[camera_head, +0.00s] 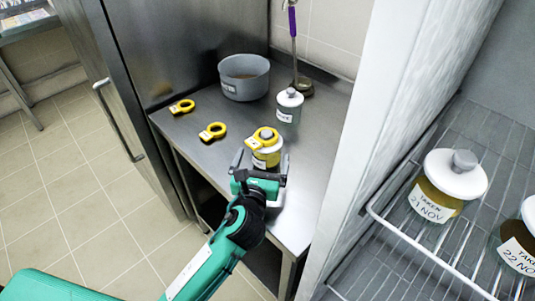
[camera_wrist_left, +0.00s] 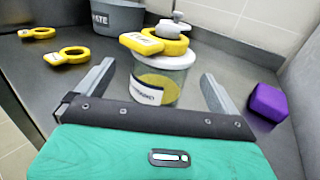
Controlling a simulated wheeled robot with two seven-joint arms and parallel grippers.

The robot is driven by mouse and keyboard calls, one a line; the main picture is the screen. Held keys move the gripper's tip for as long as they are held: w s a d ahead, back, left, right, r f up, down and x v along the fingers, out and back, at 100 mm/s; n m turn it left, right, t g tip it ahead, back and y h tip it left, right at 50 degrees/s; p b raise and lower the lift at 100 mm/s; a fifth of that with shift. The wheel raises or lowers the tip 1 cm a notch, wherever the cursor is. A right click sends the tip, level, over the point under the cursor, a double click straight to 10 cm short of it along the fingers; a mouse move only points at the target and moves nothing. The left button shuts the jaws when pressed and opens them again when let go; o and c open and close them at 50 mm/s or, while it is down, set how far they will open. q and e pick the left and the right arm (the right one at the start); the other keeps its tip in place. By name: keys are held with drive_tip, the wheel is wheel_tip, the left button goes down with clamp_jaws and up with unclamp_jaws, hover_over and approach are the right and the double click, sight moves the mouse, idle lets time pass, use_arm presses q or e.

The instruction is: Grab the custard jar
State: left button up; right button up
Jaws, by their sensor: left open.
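A glass jar (camera_head: 266,157) with yellow contents, a white lid and a white label stands upright on the steel counter. A yellow ring tag (camera_head: 263,137) lies on its lid. In the left wrist view the jar (camera_wrist_left: 163,80) stands ahead of my left gripper (camera_wrist_left: 158,72), between the lines of its two open fingers, with none seen touching it. The label's words are too small to read surely. In the head view the left gripper (camera_head: 262,170) hides the jar's lower part. My right gripper is not in view.
Behind the jar stand another lidded jar (camera_head: 289,107) and a grey pot (camera_head: 244,78). Two yellow ring tags (camera_head: 182,106) (camera_head: 212,131) lie left. A purple block (camera_wrist_left: 267,101) is right of the fingers. A wire shelf (camera_head: 400,236) with jars is beyond the white wall edge.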

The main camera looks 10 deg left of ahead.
use_arm(q)
drive_tip(key=shift+w+f, duration=0.15)
drive_tip(key=shift+w, duration=0.75)
drive_tip(key=shift+w+f, duration=0.2)
drive_tip(key=shift+w, duration=0.75)
drive_tip(key=shift+w+f, duration=0.15)
drive_tip(key=shift+w, duration=0.75)
drive_tip(key=shift+r, duration=0.1)
drive_tip(key=c, duration=1.4)
drive_tip(key=shift+o, duration=0.2)
